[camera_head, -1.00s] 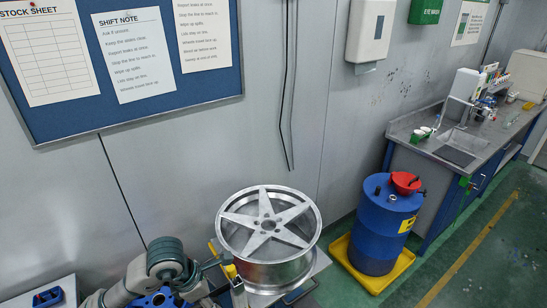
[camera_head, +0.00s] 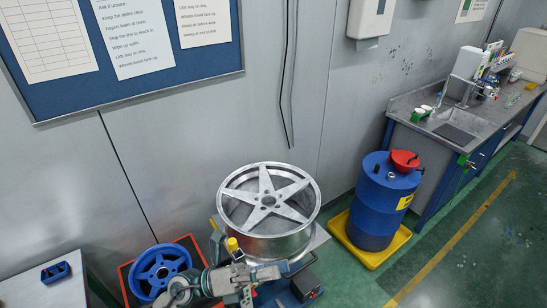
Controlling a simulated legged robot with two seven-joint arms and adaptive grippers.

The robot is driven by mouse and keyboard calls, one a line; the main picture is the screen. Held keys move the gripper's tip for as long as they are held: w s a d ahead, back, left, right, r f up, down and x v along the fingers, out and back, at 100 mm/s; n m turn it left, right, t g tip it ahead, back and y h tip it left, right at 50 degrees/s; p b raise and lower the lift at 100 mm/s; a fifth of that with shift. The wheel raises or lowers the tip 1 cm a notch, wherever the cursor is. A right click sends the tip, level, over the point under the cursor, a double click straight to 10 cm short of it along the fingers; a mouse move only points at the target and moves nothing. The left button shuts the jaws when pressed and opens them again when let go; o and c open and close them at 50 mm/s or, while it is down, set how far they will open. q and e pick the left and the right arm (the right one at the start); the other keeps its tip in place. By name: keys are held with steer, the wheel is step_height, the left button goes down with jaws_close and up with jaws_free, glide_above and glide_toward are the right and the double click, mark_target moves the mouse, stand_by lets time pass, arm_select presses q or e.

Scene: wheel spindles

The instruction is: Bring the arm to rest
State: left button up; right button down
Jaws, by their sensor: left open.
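My left gripper (camera_head: 282,276) is at the bottom centre, just in front of a silver five-spoke wheel (camera_head: 266,204). Its fingers look apart, with nothing seen between them. My left arm comes in from the bottom left and partly covers a blue wheel (camera_head: 158,268). The silver wheel lies face up on a stand, and the gripper overlaps the stand's near side in the picture. I cannot tell whether they touch. My right gripper is not in view.
The blue wheel lies in a red-edged holder. A blue drum (camera_head: 384,205) with a red funnel (camera_head: 405,160) stands in a yellow tray (camera_head: 371,259). A sink counter (camera_head: 408,103) is at the right. Green floor lies open at the lower right.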

arm_select(q)
steer(key=w+a+f+n+t+y, duration=0.2)
steer(key=w+a+n+t+y, duration=0.35)
steer(key=n+t, duration=0.7)
steer(key=w+a+f+n+t+y, duration=0.2)
steer(key=w+a+n+t+y, duration=0.4)
steer(key=n+t, duration=0.65)
steer(key=s+a+f+n+g+y, duration=0.1)
steer(key=a+f+n+g+y, duration=0.45)
steer(key=f, duration=0.45)
steer(key=a+f+n+g+y, duration=0.35)
steer(key=f+n+y, duration=0.25)
steer(key=f+n, duration=0.25)
steer(key=s+f+n+g, duration=0.3)
steer(key=s+f+g, duration=1)
steer(key=s+f, duration=0.85)
steer(key=s+a+f+g, duration=0.1)
steer(key=s+f, duration=0.1)
steer(key=f, duration=1.2)
steer(key=s+f, duration=0.2)
steer(key=f, duration=1.2)
steer(key=s+a+f+g, duration=0.1)
steer(key=s+a+f, duration=0.2)
steer(key=s+f, duration=1)
steer(key=s, duration=0.3)
steer(key=shift+f+m, duration=0.3)
steer(key=shift+m, duration=0.1)
